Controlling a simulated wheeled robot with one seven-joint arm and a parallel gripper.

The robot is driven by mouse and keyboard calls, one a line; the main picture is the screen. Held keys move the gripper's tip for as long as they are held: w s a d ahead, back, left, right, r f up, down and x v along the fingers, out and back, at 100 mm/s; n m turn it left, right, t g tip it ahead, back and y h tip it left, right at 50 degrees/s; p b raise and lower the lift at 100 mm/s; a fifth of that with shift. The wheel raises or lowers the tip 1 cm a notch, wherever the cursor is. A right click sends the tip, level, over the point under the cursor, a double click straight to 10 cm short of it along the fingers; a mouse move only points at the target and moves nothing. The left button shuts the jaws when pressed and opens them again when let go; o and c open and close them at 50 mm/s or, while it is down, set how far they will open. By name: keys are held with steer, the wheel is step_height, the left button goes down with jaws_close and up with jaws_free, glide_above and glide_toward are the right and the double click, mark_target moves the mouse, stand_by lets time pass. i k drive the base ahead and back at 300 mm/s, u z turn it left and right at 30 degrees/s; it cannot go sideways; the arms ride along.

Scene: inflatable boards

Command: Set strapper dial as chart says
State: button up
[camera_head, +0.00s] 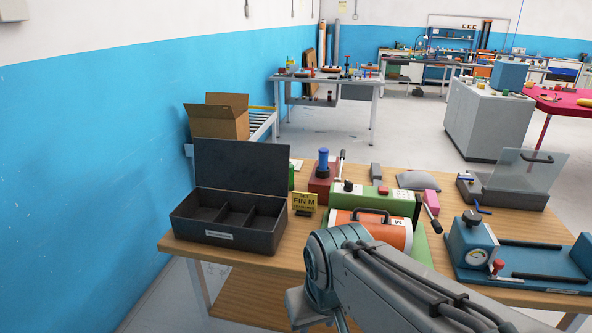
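A blue machine (473,243) at the right has a round white dial face (477,257), a dark top knob and a small red knob; the dial's setting is too small to read. A green machine (365,197) with knobs and a red button stands mid-table behind an orange unit (370,231). I cannot tell which machine is the strapper. My arm reaches in from the lower right and bends down at the bottom; my gripper is out of view.
An open black case (231,218) with compartments stands at the table's left. My arm hides part of the front middle.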

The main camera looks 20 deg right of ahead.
mark_target(349, 187)
steer(key=u, duration=0.05)
steer(key=i, duration=0.65)
steer(key=z, duration=0.8)
steer(key=i, duration=0.6)
steer(key=z, duration=0.75)
